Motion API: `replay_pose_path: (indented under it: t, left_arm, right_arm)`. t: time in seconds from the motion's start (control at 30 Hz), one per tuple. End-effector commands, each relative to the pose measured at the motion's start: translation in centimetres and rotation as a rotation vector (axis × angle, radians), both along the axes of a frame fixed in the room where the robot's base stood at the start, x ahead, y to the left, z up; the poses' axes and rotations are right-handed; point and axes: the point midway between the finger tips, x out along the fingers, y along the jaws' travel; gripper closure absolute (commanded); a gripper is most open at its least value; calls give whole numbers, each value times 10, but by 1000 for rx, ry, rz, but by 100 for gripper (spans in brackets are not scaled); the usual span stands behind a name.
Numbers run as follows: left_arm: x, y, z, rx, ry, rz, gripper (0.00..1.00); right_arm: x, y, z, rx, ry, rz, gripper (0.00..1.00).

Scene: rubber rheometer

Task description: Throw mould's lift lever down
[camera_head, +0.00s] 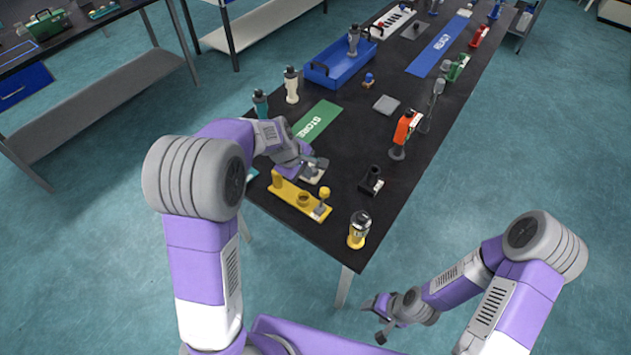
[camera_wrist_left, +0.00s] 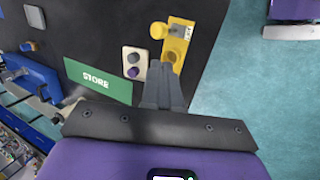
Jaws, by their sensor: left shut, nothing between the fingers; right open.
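A yellow fixture (camera_head: 290,194) lies near the front left edge of the black table. It has a yellow post, a round ring, and a small lever with a yellow ball knob (camera_head: 324,191) at its right end. I take this as the mould's lift lever; it stands up from a grey plate. The fixture (camera_wrist_left: 171,62) and its knob (camera_wrist_left: 157,30) also show in the left wrist view. My left gripper (camera_head: 319,166) is shut and empty, above the table just behind the fixture, apart from the knob. My right gripper (camera_head: 376,317) is open and empty, off the table's front right.
A pale plate with knobs (camera_wrist_left: 134,63) lies beside the fixture, partly under my left gripper. A yellow-black canister (camera_head: 358,231) and a black holder (camera_head: 371,180) stand to the right. The green STORE mat (camera_head: 316,120) and blue tray (camera_head: 340,68) are behind.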

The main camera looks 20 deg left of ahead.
Motion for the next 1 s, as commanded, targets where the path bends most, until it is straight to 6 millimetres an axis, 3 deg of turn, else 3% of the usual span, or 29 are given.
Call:
replay_pose_path:
  t: [0.6,0.8,1.0]
  left_arm:
    - [35,-25,-108,0,4,0,100]
    - [41,-29,-125,1,3,0,100]
    - [43,-30,-127,0,1,0,100]
  right_arm:
    - [0,0,-24,0,0,0,39]
    - [0,0,-26,0,0,0,39]
    - [0,0,-27,0,0,0,39]
